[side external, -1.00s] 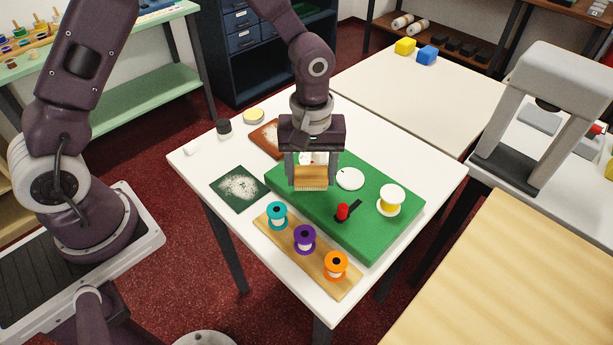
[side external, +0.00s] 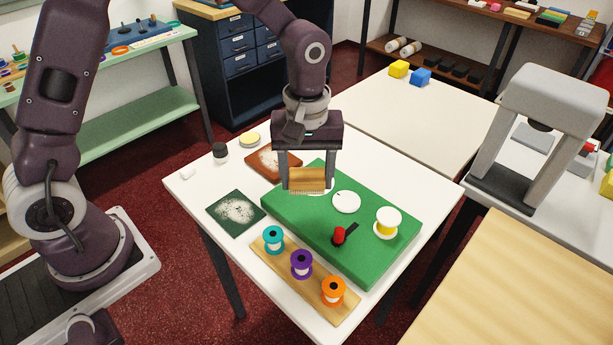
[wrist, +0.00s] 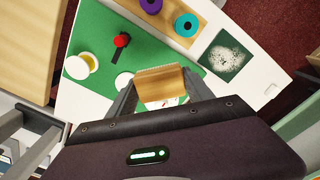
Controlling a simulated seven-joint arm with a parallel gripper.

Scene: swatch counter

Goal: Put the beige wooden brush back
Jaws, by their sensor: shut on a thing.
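My gripper (side external: 307,183) is shut on the beige wooden brush (side external: 308,178), with one finger at each end of it. The brush is held level with its pale bristles facing down, over the back left part of the green board (side external: 290,214). In the wrist view the brush (wrist: 160,86) spans the space between the two fingers. I cannot tell exactly how high it is above the board. A dark green swatch (side external: 221,207) with white specks lies left of the board. A red-brown swatch (side external: 260,161) with a pale patch lies behind it, partly hidden by my gripper.
On the board are a white disc (side external: 346,202), a yellow-and-white spool (side external: 388,223) and a red-knobbed piece (side external: 339,235). A wooden strip (side external: 318,291) with teal, purple and orange spools lies in front. A dark jar (side external: 220,152) and yellow-topped tin (side external: 250,139) stand at back left.

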